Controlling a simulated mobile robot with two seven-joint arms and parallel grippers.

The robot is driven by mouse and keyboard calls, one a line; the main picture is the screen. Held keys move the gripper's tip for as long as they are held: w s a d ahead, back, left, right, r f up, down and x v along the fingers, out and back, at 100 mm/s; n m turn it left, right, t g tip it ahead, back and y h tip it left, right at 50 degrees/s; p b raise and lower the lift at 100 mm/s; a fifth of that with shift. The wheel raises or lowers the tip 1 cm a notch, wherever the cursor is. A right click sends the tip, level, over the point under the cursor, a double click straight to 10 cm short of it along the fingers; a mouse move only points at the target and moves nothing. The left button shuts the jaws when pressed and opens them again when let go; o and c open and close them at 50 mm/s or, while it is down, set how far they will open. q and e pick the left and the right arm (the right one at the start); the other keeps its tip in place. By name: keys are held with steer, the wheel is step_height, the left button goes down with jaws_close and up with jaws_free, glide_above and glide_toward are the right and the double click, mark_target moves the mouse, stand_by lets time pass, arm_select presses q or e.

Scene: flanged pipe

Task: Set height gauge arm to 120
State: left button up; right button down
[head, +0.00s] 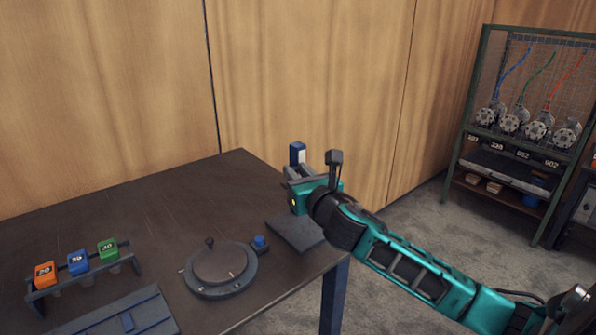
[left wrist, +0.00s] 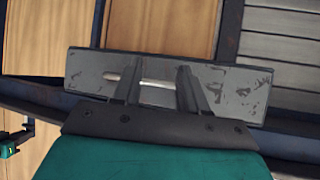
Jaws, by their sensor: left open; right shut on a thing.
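The height gauge (head: 297,150) stands at the table's right back corner. My right gripper (head: 292,174) is shut on part of the gauge at the column. The gripper hides the gauge's arm and scale, so I cannot read the height. My left gripper is outside the head view. In the left wrist view my left gripper (left wrist: 157,80) is open, its two dark fingers apart, with nothing seen held between them.
On the table (head: 130,215) are a round turntable (head: 220,264) with a blue knob beside it, a rack (head: 84,279) with orange, blue and green labelled blocks, and a dark panel (head: 118,314). A green-framed mesh shelf (head: 510,120) with gauges stands apart at right.

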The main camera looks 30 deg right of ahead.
step_height(320, 180, up, 2)
steer(key=shift+r+p, duration=0.1)
steer(key=shift+p, duration=0.45)
steer(key=c, duration=0.9)
jaws_free()
steer(key=shift+c, duration=0.2)
steer(key=s+a, duration=0.2)
steer(key=s, duration=1)
steer(key=shift+s+a, duration=0.2)
steer(key=shift+s, duration=0.15)
steer(key=shift+f, duration=0.2)
